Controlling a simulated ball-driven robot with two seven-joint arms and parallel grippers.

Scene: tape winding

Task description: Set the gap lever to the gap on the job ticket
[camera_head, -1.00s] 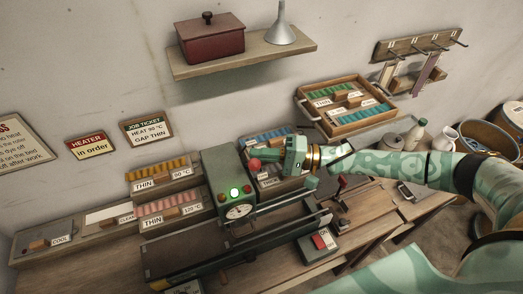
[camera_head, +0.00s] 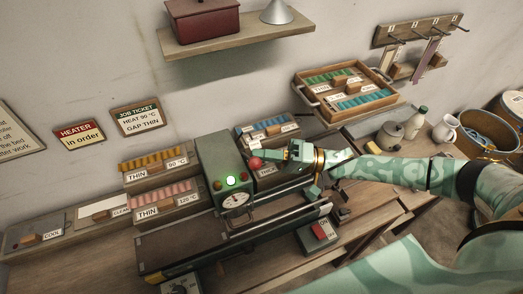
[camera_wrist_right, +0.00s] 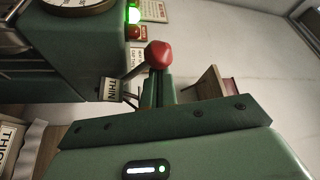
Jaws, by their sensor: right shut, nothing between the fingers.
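The job ticket (camera_head: 139,117) on the wall reads HEAT 90 °C, GAP THIN. The gap lever's red knob (camera_head: 255,163) stands at the right side of the green machine (camera_head: 220,175); it also shows in the right wrist view (camera_wrist_right: 158,54). There, a THIN label (camera_wrist_right: 112,90) is near the lever and a THICK label (camera_wrist_right: 8,142) is farther left. My right gripper (camera_head: 266,156) is shut and empty, its tips right by the knob; I cannot tell if they touch. My left gripper is out of view.
A green lamp (camera_head: 231,181) glows above the machine's dial (camera_head: 236,199). Strip racks (camera_head: 160,165) stand left of the machine, and another rack (camera_head: 266,130) is behind the gripper.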

